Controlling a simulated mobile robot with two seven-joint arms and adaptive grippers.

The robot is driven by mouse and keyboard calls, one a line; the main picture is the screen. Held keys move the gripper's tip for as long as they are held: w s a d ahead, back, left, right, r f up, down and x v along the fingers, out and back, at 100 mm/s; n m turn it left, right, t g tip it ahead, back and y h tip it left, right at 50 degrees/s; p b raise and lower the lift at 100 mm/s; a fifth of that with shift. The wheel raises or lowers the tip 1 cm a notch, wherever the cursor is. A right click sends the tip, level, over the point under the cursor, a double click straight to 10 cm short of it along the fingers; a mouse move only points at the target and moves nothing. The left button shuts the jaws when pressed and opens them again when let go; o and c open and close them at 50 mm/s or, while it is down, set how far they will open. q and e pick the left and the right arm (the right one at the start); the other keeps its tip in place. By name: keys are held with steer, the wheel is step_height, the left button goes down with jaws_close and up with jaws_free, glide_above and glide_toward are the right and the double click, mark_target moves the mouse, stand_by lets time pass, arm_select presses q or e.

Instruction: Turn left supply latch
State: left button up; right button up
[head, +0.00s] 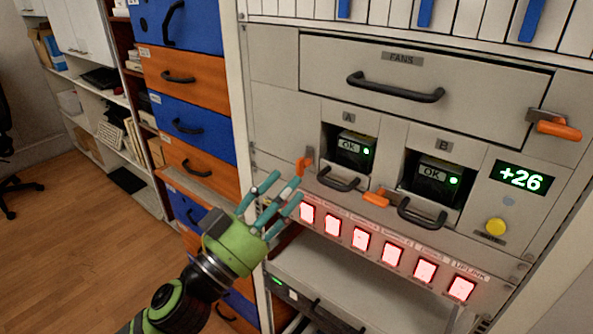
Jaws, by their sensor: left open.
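The left supply latch (304,166) is a small orange handle at the left of supply bay A on the rack front. It looks raised, with its upper end pointing up. My left gripper (282,193) is open, with its teal fingers just below and left of this latch. One fingertip is very near the latch; I cannot tell whether they touch. Supply A (349,148) shows "OK" and a green light. A second orange latch (376,199) lies roughly level between supply A and supply B (433,177). My right gripper is not in view.
A row of red-lit buttons (361,238) runs just below and right of my left gripper. A FANS drawer (400,85) with a black handle is above. An orange latch (555,126) sits at right. A yellow button (495,227) is below the "+26" display (520,178). Blue and orange drawers (190,80) stand left.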

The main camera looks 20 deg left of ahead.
mark_target(298, 174)
arm_select(q)
steer(key=p+x, duration=0.1)
steer(key=x, duration=0.2)
steer(key=shift+w+d+r, duration=0.2)
steer(key=shift+w, duration=0.05)
